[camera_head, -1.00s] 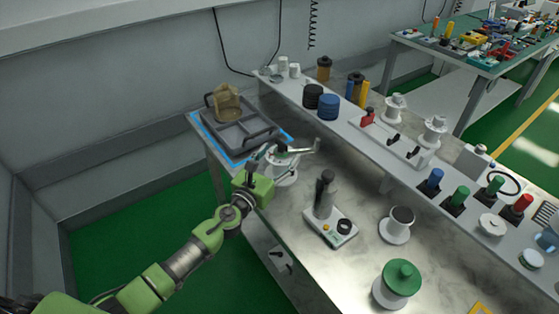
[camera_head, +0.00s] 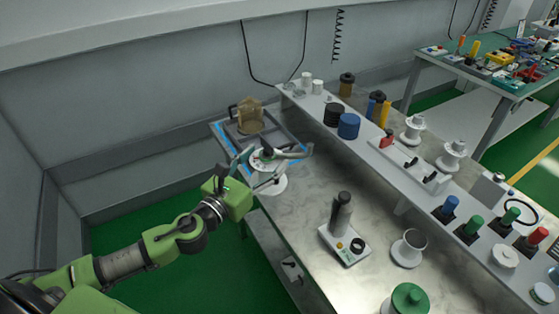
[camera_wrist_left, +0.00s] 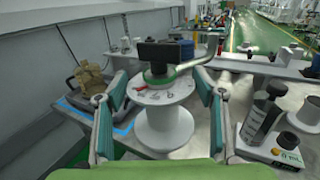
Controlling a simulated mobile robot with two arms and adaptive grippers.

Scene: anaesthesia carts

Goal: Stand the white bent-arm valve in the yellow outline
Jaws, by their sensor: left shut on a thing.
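The white bent-arm valve (camera_head: 271,184) is a spool-shaped body with round flanges and a grey bent arm on top. My left gripper (camera_head: 264,166) is shut on it at the table's left edge, beside the tray. In the left wrist view, the fingers stand on both sides of the white valve (camera_wrist_left: 166,125), which is upright with a black block and a red mark on top. I cannot tell whether its base touches the table. The yellow outline is not visible now. My right gripper is not in view.
A grey tray (camera_head: 241,139) with a tan object stands in a blue outline (camera_head: 221,136) behind the valve. A crowded raised shelf (camera_head: 380,150) runs behind.

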